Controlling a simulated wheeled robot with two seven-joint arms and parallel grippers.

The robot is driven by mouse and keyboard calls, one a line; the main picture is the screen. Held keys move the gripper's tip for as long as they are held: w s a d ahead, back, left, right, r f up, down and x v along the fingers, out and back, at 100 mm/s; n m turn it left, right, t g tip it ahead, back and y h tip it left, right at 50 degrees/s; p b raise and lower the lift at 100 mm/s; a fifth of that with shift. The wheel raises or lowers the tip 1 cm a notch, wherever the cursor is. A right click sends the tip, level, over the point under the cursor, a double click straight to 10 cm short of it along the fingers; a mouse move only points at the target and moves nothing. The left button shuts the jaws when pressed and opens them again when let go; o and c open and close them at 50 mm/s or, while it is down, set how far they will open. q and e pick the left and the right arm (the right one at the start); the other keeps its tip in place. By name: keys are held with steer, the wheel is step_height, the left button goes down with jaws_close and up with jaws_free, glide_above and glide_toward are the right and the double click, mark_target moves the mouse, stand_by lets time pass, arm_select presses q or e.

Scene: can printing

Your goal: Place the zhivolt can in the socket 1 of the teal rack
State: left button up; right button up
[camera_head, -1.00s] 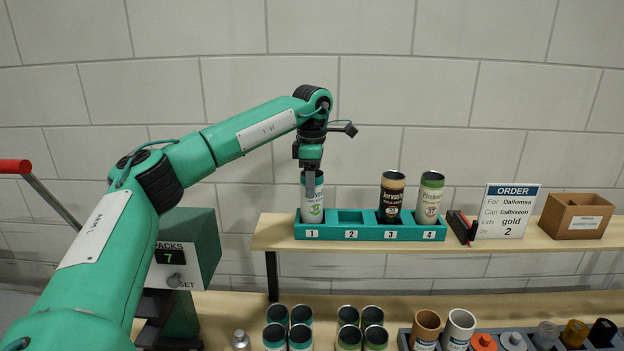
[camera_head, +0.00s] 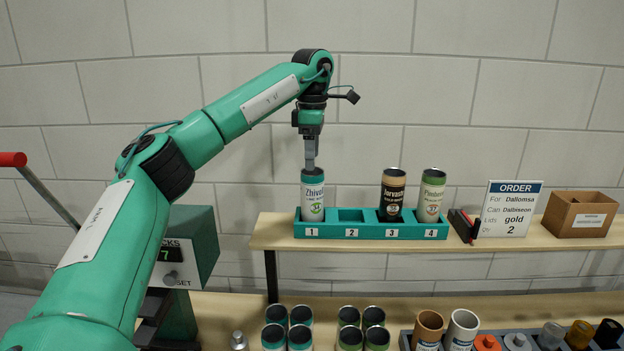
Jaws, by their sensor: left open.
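The zhivolt can (camera_head: 312,197), white with a teal top band, stands upright in socket 1 of the teal rack (camera_head: 352,232). Socket 2 is empty. A black and tan can (camera_head: 391,196) stands in socket 3, and a white and green can (camera_head: 431,196) stands in socket 4. My left gripper (camera_head: 310,164) is open, pointing down just above the zhivolt can's top; its fingers overlap in this view. My right gripper is not in view.
The rack sits on a wooden shelf (camera_head: 480,245) with an order sign (camera_head: 508,210) and a cardboard box (camera_head: 580,215) at right. Several cans (camera_head: 288,328) and a grey tray (camera_head: 404,341) of caps stand on the lower bench. Air above socket 2 is clear.

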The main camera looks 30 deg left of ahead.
arm_select(q)
step_height(320, 180, up, 5)
steer(key=shift+r, duration=0.15)
stand_by(0.7)
